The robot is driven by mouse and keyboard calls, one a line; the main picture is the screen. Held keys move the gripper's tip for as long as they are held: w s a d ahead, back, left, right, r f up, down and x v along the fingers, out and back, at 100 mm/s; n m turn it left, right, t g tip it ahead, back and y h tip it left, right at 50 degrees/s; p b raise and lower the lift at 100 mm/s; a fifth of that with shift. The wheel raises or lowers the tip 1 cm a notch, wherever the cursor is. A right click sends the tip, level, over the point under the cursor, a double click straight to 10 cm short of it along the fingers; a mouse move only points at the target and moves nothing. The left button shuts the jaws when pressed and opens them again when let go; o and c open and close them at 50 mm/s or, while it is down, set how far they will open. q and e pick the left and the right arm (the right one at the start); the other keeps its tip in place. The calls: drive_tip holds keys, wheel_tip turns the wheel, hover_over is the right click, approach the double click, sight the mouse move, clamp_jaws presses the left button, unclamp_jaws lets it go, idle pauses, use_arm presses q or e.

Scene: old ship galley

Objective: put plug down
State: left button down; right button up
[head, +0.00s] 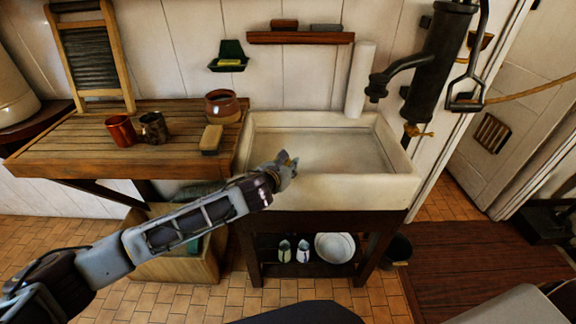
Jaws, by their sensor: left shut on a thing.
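My left gripper (285,168) reaches in from the left and is over the front left part of the white sink (398,190). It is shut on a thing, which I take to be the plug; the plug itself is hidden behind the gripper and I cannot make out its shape. The visible sink basin looks empty. I cannot tell whether the gripper touches the sink rim. My right gripper is not in view.
A slatted wooden drainboard (75,150) left of the sink holds a red mug (121,131), a dark mug (154,127), a brown pot (222,106) and a brush (211,139). A black hand pump (428,65) overhangs the sink's right side. A white basin (334,247) sits below.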

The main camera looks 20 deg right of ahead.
use_arm(q)
drive_tip(key=c, duration=1.2)
unclamp_jaws()
drive_tip(key=shift+f, duration=0.1)
drive_tip(key=v, duration=1.2)
